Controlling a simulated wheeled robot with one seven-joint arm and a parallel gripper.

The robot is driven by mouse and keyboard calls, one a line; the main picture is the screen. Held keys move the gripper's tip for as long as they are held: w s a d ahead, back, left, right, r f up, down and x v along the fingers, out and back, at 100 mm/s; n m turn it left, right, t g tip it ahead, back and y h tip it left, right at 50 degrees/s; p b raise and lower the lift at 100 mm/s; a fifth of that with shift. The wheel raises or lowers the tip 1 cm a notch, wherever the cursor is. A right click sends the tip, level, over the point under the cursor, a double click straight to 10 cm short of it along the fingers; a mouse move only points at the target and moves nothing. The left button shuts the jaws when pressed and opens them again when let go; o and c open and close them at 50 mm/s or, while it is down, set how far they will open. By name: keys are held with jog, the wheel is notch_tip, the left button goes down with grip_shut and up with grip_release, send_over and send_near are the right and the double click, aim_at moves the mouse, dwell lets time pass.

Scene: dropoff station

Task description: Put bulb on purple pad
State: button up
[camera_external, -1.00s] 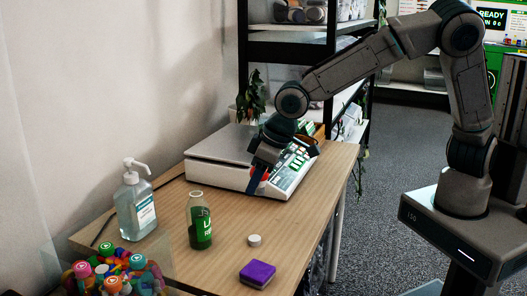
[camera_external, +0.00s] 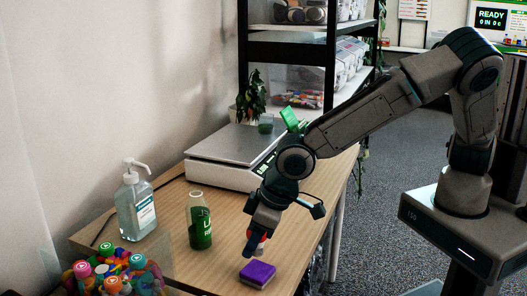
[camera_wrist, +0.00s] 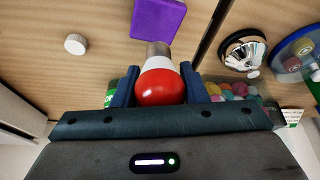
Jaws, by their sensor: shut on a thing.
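The bulb has a red globe, a white collar and a metal base; it shows best in the wrist view (camera_wrist: 160,84). My gripper (camera_wrist: 160,92) is shut on the bulb, one blue finger on each side of the globe, the metal base pointing away from the palm. In the external view my gripper (camera_external: 256,240) is low over the table's front part, and a bit of the red bulb (camera_external: 261,237) shows between the fingers. The purple pad (camera_external: 258,273) lies flat just in front of and below the gripper there. In the wrist view the pad (camera_wrist: 158,17) is just beyond the bulb's base.
A green-labelled bottle (camera_external: 199,222) and a pump bottle (camera_external: 134,204) stand left of the gripper. A small white cap (camera_wrist: 75,44) lies near the pad. A scale (camera_external: 220,160) is behind. A container of colourful pieces (camera_external: 118,270) is at front left.

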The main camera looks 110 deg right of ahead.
aim_at(254, 254)
jog(key=shift+f, duration=1.85)
jog(key=shift+f, duration=0.15)
jog(key=o, duration=0.8)
